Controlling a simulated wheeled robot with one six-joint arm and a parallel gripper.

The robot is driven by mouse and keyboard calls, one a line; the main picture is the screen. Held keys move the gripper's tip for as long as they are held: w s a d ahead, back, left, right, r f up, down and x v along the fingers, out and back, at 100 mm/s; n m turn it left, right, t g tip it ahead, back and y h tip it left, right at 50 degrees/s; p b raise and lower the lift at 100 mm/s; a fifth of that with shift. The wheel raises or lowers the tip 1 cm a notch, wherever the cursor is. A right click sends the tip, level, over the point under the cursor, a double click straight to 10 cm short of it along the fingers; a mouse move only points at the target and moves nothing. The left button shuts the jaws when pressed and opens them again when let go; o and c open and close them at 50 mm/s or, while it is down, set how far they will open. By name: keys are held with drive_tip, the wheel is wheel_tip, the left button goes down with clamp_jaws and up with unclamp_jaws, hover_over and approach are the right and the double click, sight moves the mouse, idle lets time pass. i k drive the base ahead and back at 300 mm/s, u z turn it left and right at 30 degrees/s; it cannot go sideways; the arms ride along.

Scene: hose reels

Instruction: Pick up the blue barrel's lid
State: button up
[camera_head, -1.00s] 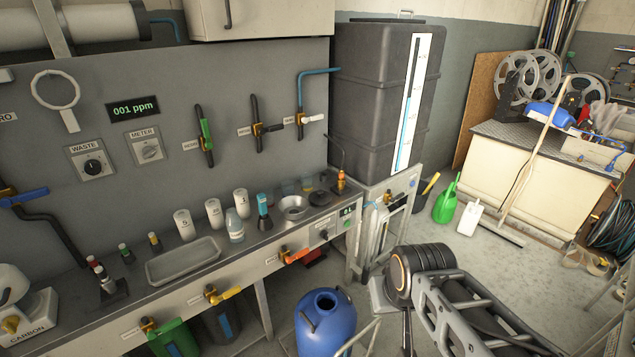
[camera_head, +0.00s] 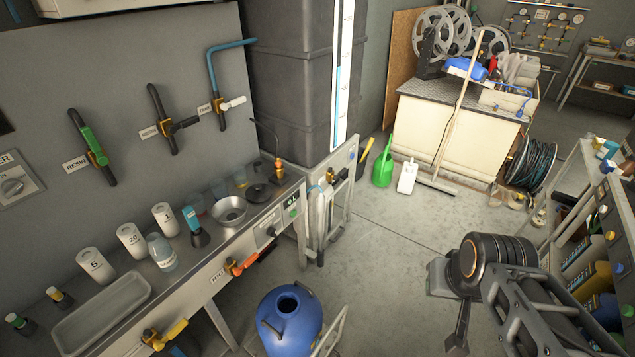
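The blue barrel (camera_head: 289,322) stands on the floor at the bottom middle, in front of the bench. Its round top opening is uncovered and dark inside. A small dark round disc (camera_head: 258,192), which looks like a lid, lies on the bench top beside the metal funnel bowl; I cannot tell for sure that it is the barrel's lid.
The metal bench (camera_head: 218,262) runs along the left wall with cups, a tray (camera_head: 97,307) and valves. A metal frame (camera_head: 330,205) stands at its end below the dark tank. Open floor (camera_head: 400,235) lies in the middle. Shelves with bottles (camera_head: 600,235) stand at right.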

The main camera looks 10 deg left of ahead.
sight(257, 193)
drive_tip(key=z, duration=0.8)
drive_tip(key=i, duration=2.15)
drive_tip(key=u, duration=1.55)
drive_tip(key=i, duration=1.15)
drive_tip(key=u, duration=2.65)
drive_tip(key=i, duration=0.5)
drive_tip(key=z, duration=0.05)
